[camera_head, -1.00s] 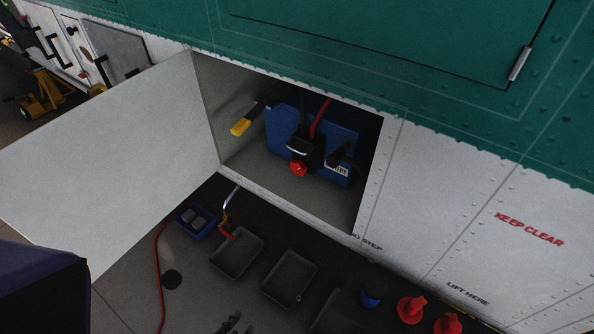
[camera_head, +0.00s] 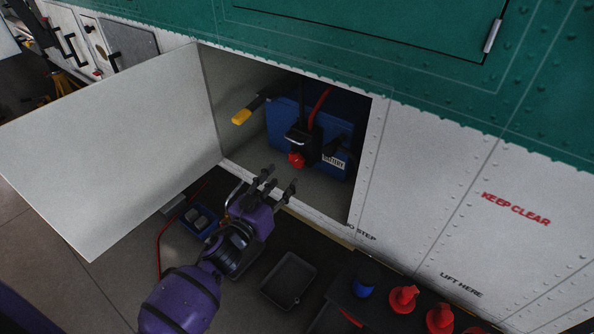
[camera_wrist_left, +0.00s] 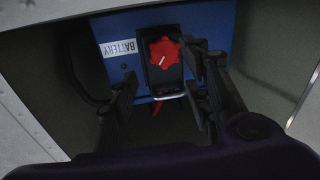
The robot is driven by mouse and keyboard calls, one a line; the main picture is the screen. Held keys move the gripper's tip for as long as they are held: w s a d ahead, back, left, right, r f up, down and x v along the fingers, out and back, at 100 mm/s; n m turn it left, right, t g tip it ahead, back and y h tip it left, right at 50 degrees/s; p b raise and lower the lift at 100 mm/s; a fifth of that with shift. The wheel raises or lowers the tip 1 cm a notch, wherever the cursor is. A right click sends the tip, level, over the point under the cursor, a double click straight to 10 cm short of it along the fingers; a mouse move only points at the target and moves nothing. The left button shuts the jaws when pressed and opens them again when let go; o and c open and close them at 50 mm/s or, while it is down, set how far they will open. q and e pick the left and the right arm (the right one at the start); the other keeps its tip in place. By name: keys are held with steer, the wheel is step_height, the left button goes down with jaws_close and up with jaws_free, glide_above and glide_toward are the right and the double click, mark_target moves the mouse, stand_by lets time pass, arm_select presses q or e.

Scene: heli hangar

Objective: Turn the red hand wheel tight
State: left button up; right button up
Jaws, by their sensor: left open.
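The red hand wheel (camera_head: 296,160) sits on a black connector at the front of the blue battery (camera_head: 340,135), inside the open compartment. In the left wrist view the red hand wheel (camera_wrist_left: 164,52) shows a pale mark on its face, with the blue battery (camera_wrist_left: 205,22) behind it. My left gripper (camera_head: 280,180) is open and empty at the compartment's lower edge, below and in front of the wheel and apart from it. In the left wrist view the left gripper's fingers (camera_wrist_left: 165,75) stand on both sides of the wheel's line. My right gripper is not in view.
The open white door (camera_head: 115,150) stands to the left of the compartment. A yellow-ended handle (camera_head: 242,116) sticks out at the compartment's left.

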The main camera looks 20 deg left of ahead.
mark_target(297, 163)
arm_select(q)
steer(key=x, duration=0.8)
steer(key=shift+w+a, duration=0.1)
steer(key=c, duration=1)
